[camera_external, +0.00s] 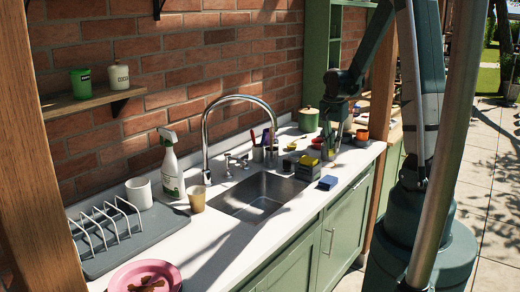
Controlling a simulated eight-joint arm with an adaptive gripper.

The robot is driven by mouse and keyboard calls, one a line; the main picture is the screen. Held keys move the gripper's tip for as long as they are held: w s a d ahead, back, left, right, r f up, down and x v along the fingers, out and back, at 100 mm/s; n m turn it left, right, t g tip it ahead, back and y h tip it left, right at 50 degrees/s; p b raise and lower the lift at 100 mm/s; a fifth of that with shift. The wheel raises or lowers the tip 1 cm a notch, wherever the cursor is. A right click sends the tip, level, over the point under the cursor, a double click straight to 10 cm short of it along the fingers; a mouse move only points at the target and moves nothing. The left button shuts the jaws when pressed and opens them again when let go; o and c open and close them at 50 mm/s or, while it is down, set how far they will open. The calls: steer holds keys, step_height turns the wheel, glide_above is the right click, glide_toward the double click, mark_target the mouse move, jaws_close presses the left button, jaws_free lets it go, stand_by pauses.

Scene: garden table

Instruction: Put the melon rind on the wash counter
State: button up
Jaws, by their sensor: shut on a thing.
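My gripper (332,147) is at the far right end of the white wash counter (232,240), low over the counter top. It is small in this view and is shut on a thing. A yellow patch (328,154) shows at its fingertips, but I cannot tell whether this is the melon rind. I cannot make out the melon rind for sure anywhere. The sink (258,196) is set into the counter, left of the gripper.
Near my gripper stand a dark box (295,178), a blue block (328,182), a green pot (308,119) and an orange cup (362,134). A tall faucet (207,135), spray bottle (172,168), tan cup (197,199), dish rack (105,228) and pink plate (172,271) stand further left.

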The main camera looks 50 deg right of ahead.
mark_target(332, 155)
steer(key=shift+f, duration=2.1)
steer(key=shift+f, duration=0.15)
steer(key=shift+f, duration=1.95)
steer(key=shift+f, duration=0.15)
steer(key=o, duration=0.8)
steer(key=shift+o, duration=0.3)
steer(key=shift+r, duration=0.25)
steer(key=shift+a+r, duration=0.25)
steer(key=shift+r, duration=1.7)
steer(key=shift+a+r, duration=0.25)
steer(key=shift+r, duration=1.75)
steer(key=shift+a+r, duration=0.25)
steer(key=shift+r, duration=1.7)
